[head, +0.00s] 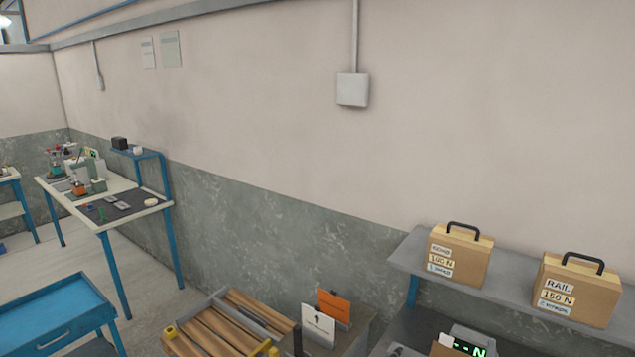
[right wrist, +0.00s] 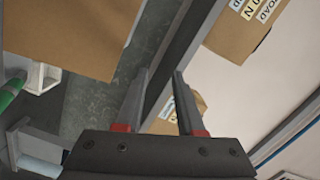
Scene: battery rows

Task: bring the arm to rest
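My right gripper (right wrist: 160,76) shows in the right wrist view with its two grey fingers apart, red at their bases. Nothing is between the fingers. Past the fingertips are a grey shelf edge and cardboard boxes, tilted in this view. I cannot tell how far the fingers are from them. In the head view I cannot clearly make out the right gripper; a small dark upright piece beside the white card at the bottom may be part of it. My left gripper is not in view.
Two handled cardboard cases, one marked 100 N (head: 459,256) and one marked RAIL 150 N (head: 577,289), stand on a grey wall shelf (head: 405,256). Below are a wood-slatted tray (head: 225,325), an orange card (head: 334,305) and a white card (head: 318,325). A blue cart (head: 55,312) stands left.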

